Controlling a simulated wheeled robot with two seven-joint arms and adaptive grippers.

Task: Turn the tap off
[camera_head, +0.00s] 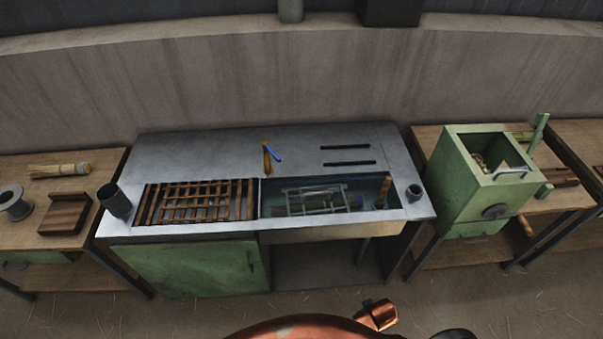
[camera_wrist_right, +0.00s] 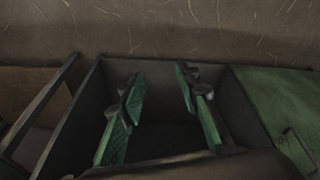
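Neither gripper shows in the head view, and the tap is not in the right wrist view.
A slatted wooden rack (camera_head: 200,202) lies left of the basin, beside a dark cup (camera_head: 114,200). A green box machine (camera_head: 470,190) stands on the right table. The counter behind the tap is clear.

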